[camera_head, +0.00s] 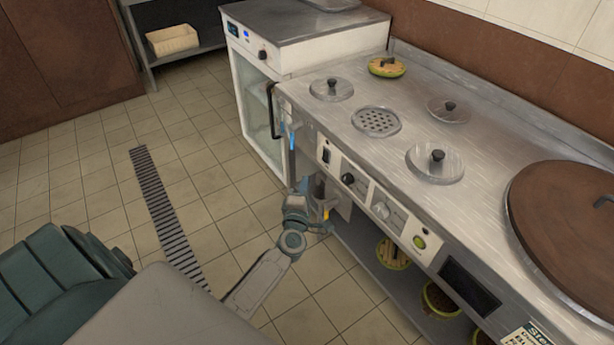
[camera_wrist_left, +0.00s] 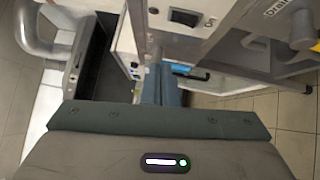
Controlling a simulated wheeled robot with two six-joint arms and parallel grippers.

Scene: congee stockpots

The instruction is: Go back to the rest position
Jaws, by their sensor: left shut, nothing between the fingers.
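My left arm reaches from the bottom of the head view toward the front of the steel cooking counter (camera_head: 395,175). My left gripper (camera_head: 322,205) is beside the counter's front panel, below the knobs, and is partly hard to make out there. In the left wrist view its fingers (camera_wrist_left: 161,85) are together and hold nothing. The panel with a black switch (camera_wrist_left: 186,17) is close in front of them. I cannot tell whether the gripper touches the counter. My right gripper is in neither view.
The counter top bears several small lids and a large brown lid (camera_head: 565,225). Bowls, one of them green-rimmed (camera_head: 393,254), sit on the shelf below. A white glass-door cabinet (camera_head: 262,105) stands at the counter's far end. Tiled floor (camera_head: 215,165) with a drain grate (camera_head: 165,215) is open to the left.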

